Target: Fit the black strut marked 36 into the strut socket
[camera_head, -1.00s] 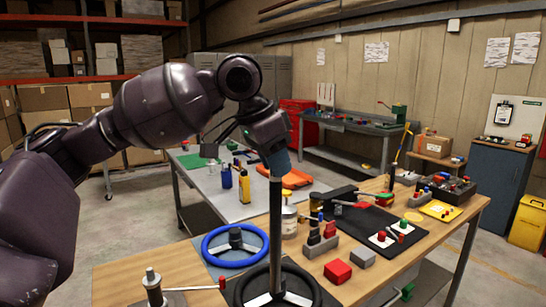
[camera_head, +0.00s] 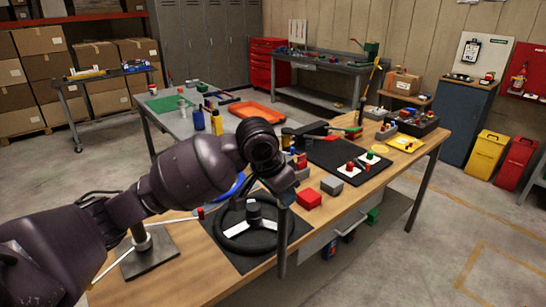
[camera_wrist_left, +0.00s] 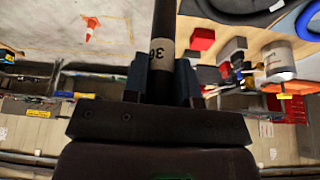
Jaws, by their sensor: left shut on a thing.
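My left gripper (camera_head: 284,192) is shut on the black strut (camera_head: 282,245), which hangs upright below it. In the head view the strut shows in front of the table's front edge, right of the black steering wheel. In the left wrist view the strut (camera_wrist_left: 165,25) runs between the blue fingers (camera_wrist_left: 164,78), and its pale band reads 36. A metal post on a grey plate (camera_head: 150,258) stands at the table's near left, partly behind my left arm. I cannot tell which thing is the strut socket. My right gripper is not in view.
The black steering wheel (camera_head: 238,238) lies on a dark mat on the wooden table (camera_head: 208,283). A red block (camera_head: 308,198) and a grey block (camera_head: 332,185) lie behind the strut. A black mat (camera_head: 342,152) holds small knobs. Open floor (camera_head: 440,235) lies to the right.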

